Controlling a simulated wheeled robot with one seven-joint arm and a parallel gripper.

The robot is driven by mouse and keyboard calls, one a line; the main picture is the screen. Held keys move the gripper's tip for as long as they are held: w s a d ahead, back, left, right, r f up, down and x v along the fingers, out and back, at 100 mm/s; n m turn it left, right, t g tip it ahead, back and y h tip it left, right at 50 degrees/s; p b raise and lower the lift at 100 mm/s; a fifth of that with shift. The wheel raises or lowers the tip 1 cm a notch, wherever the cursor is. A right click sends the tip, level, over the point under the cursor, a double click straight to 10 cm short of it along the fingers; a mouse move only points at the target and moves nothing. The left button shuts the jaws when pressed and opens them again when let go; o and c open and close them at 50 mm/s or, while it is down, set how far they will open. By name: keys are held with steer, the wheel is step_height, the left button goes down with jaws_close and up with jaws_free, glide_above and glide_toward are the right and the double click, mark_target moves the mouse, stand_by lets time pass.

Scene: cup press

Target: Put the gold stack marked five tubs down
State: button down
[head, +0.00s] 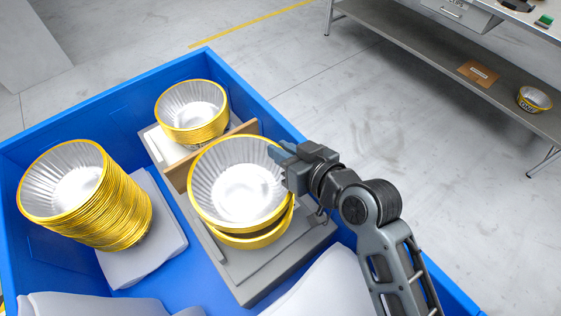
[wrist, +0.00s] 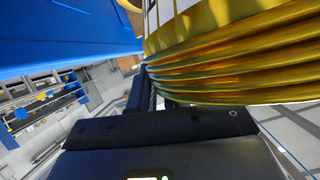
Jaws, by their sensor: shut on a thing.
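The gold stack (head: 240,178) of silver-lined tubs is at the middle of the head view, opening up and slightly tilted. My gripper (head: 284,156) is shut on its right side. In the wrist view its layered gold rims (wrist: 235,60) fill the upper right, against the fingers (wrist: 146,88). A pale patch with dark lines shows at the top there; I cannot read a mark. More gold rim (head: 255,238) shows just below the held stack, over a grey platform (head: 240,280). I cannot tell whether the stack touches what is beneath.
A blue crate (head: 235,70) surrounds the platforms. A tall gold stack (head: 125,205) leans at left, and a shorter one (head: 190,120) stands behind a wooden divider (head: 180,178). Grey-white shapes (head: 320,285) lie in front.

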step_height(320, 180, down, 4)
steer(key=shift+d+f, duration=0.1)
stand_by(0.4)
steer(key=shift+f+b, duration=0.4)
steer(key=shift+b, duration=0.05)
steer(key=c, duration=1.1)
jaws_free()
steer(key=shift+r, duration=0.15)
steer(key=shift+r+p, duration=0.55)
steer(key=shift+p, duration=0.1)
steer(key=b+v, duration=0.2)
steer(key=v, duration=0.9)
steer(key=shift+s+d, duration=0.3)
steer(key=shift+s, duration=0.1)
